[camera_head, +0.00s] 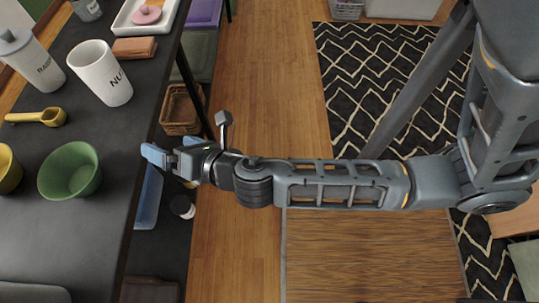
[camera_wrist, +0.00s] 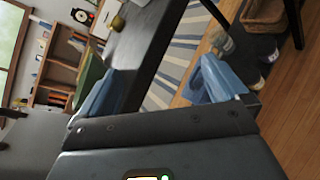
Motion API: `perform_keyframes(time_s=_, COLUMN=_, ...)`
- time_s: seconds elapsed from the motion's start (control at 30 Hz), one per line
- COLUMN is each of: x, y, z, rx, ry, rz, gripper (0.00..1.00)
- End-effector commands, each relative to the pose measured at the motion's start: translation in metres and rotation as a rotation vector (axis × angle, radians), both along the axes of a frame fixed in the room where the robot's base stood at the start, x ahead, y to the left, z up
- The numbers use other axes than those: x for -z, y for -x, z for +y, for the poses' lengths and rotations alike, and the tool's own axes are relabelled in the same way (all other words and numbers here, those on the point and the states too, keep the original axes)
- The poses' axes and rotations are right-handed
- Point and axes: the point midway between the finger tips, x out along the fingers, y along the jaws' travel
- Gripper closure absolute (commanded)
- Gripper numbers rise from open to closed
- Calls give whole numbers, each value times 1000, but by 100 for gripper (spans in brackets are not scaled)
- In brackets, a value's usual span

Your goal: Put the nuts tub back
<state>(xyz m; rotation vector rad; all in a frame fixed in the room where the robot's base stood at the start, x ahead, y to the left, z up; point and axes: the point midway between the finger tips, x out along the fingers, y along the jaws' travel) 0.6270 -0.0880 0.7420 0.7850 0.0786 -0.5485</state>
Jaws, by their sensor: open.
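The nuts tub (camera_head: 101,73) is a white, open-topped tub with dark letters starting "NU" on its side. It stands on the dark tabletop (camera_head: 108,150) in the head view, near the right edge. I cannot make it out in the wrist view. My gripper (camera_head: 155,158) is at the table's right edge, below and to the right of the tub in the picture, apart from it. Its blue fingers are spread with nothing between them in the wrist view (camera_wrist: 157,88).
A green bowl (camera_head: 70,172), a yellow scoop (camera_head: 38,117), a lidded canister (camera_head: 30,60), a brown block (camera_head: 134,48) and a white tray (camera_head: 125,24) are on the table. A wicker basket (camera_head: 180,112) and a dark bottle (camera_head: 182,207) sit lower, beyond the edge.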

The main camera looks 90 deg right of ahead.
Motion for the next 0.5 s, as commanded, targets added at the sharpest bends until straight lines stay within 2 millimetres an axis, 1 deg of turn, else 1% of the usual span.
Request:
perform_keyframes(time_s=0.03, x=6, y=23, z=13, rx=-12, ry=-157, rz=-26, gripper=0)
perform_keyframes(time_s=0.13, x=6, y=61, z=37, rx=-11, ry=-508, rz=-101, gripper=0)
perform_keyframes(time_s=0.23, x=-4, y=97, z=59, rx=23, ry=-863, rz=-173, gripper=0)
perform_keyframes(time_s=0.33, x=-24, y=132, z=75, rx=84, ry=-1215, rz=-248, gripper=0)
perform_keyframes(time_s=0.4, x=-42, y=153, z=83, rx=142, ry=-1454, rz=-303, gripper=0)
perform_keyframes(time_s=0.5, x=-69, y=176, z=89, rx=231, ry=-1751, rz=-381, gripper=0)
